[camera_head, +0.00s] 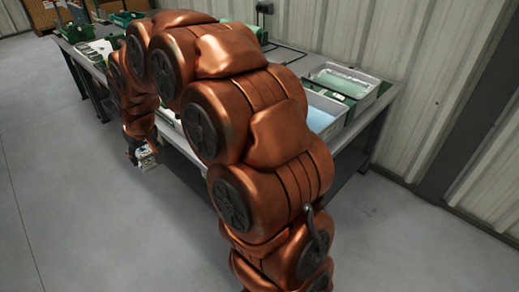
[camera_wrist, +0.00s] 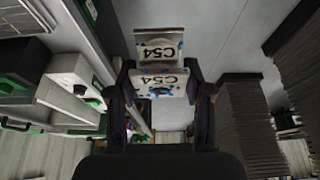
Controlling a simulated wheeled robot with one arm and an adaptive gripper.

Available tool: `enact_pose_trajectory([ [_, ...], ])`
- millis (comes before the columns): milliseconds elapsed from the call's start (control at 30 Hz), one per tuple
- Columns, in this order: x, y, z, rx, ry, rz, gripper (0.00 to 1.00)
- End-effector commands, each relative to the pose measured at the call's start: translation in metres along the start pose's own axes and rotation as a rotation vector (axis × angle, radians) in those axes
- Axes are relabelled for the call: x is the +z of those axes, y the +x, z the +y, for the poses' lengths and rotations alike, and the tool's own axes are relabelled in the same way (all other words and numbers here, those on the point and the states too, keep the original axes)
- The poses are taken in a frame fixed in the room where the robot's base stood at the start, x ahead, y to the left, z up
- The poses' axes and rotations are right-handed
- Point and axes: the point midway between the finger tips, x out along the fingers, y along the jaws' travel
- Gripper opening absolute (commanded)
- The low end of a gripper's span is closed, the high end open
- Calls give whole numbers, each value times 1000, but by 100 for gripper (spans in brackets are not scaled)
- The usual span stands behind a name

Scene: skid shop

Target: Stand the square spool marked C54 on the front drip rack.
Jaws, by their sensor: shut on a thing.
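The square spool marked C54 (camera_wrist: 158,50) sits between the fingers of my gripper (camera_wrist: 159,86) in the wrist view. Its pale faces show the black C54 mark twice, with small blue spots. My gripper is shut on it. In the head view the spool (camera_head: 147,157) is small and pale below my gripper (camera_head: 140,145). It is held out past the table's near left edge, above the floor. I cannot make out the front drip rack for certain; my arm hides much of the table.
Green containers (camera_head: 75,33) stand at the far left. Grey floor (camera_head: 75,200) is clear to the left.

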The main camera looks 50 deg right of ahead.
Motion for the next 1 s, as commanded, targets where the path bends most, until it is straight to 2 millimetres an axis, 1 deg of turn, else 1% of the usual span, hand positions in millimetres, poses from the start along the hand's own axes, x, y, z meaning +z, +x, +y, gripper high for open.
enact_pose_trajectory([
  [33,6,-1,20,2,13,-4,26],
  [200,30,0,82,7,24,-2,26],
  [267,40,0,102,8,27,-2,26],
  [300,47,0,115,9,28,-4,26],
  [500,86,-4,173,11,34,-3,26],
  [600,107,-8,199,13,35,-1,26],
  [667,120,-10,213,12,35,-2,26],
  [800,153,-17,242,11,33,-4,26],
  [1000,198,-29,276,12,31,-2,26],
])
